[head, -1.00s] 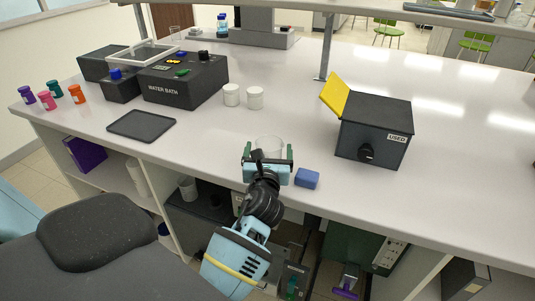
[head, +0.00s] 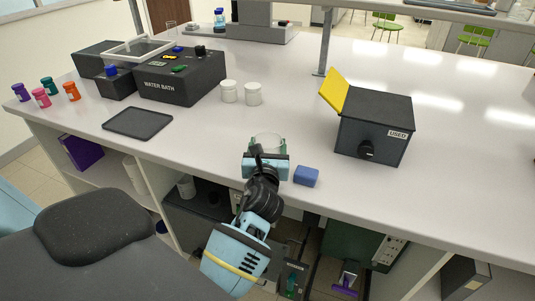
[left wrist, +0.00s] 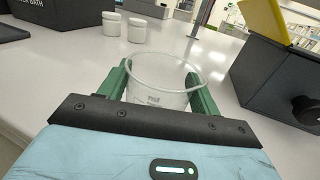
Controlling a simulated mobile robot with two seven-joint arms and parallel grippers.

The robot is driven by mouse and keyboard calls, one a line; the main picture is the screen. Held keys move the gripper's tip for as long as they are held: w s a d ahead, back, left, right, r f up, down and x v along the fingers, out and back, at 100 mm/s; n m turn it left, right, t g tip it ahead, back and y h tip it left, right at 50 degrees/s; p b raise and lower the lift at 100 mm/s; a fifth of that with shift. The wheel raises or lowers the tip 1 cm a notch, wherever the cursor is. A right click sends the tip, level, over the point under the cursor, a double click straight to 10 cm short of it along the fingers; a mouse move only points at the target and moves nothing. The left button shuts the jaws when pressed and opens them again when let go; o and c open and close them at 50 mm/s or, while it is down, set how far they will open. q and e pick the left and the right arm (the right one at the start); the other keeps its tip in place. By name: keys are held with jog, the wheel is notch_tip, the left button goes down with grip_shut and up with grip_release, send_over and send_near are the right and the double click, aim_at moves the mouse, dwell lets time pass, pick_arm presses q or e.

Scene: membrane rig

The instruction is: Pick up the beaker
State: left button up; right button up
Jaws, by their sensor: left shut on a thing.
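The beaker (head: 268,140) is clear and stands upright near the front edge of the bench in the head view. In the left wrist view the beaker (left wrist: 160,82) sits between the two green fingers, one on each side of its wall. My left gripper (head: 267,150) is shut on it; the gripper (left wrist: 160,88) also shows in the left wrist view. The beaker's lower part is hidden behind the gripper in the head view. I cannot tell whether its base is clear of the bench. My right gripper is not in view.
A blue block (head: 306,176) lies just right of the gripper. A dark box marked USED (head: 373,128) with a yellow flap stands further right. Two white jars (head: 241,93), a water bath (head: 181,77) and a dark tray (head: 138,123) are to the left. Bench behind the beaker is clear.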

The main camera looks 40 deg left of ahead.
pick_arm(q)
jog(key=shift+r, duration=0.15)
